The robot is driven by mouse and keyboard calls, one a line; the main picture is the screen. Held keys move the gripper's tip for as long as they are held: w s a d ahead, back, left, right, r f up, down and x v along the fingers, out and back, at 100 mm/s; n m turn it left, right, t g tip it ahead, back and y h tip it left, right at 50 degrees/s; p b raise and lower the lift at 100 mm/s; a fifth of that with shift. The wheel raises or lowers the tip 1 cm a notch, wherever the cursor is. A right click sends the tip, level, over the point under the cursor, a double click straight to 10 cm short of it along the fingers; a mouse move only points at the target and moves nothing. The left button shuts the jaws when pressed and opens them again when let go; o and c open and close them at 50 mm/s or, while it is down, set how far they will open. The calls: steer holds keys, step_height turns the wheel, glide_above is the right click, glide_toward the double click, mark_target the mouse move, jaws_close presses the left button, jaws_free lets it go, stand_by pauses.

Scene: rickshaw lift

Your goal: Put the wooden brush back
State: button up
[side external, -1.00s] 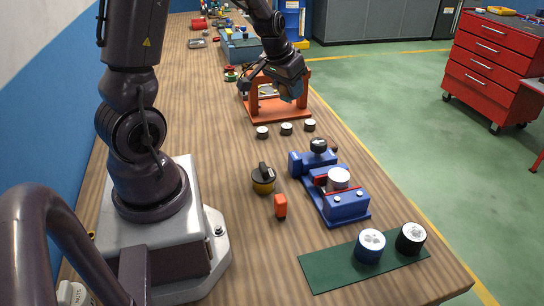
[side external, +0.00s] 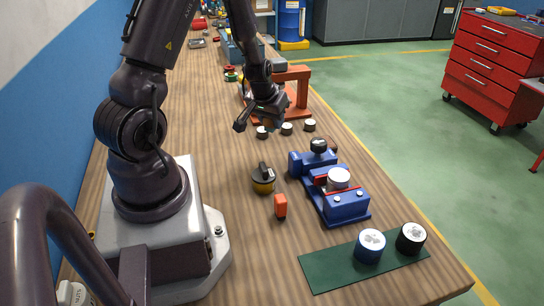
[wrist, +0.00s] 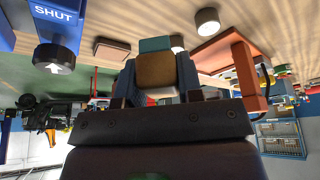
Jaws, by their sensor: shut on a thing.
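My gripper (side external: 268,116) hangs above the middle of the table, over the near-left side of the orange stand and close to the row of small dark cylinders. In the wrist view, my gripper (wrist: 155,60) is shut on a tan-brown block with a teal part, which appears to be the wooden brush (wrist: 155,72). The brush is mostly hidden by the gripper in the side view. The orange stand (side external: 293,92) is a frame behind my gripper; its upright also shows in the wrist view (wrist: 245,70).
Small white-topped dark cylinders (side external: 287,128) stand just below my gripper. Nearer are a blue fixture (side external: 345,205), a black-and-yellow knob (side external: 263,180), an orange block (side external: 280,206) and a green mat (side external: 325,268) bearing blue and black cylinders. The table's left middle is clear.

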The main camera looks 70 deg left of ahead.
mark_target(274, 154)
step_height(274, 154, down, 9)
steer(key=shift+f, duration=0.15)
stand_by(0.4)
steer(key=shift+f, duration=0.1)
steer(key=o, duration=0.9)
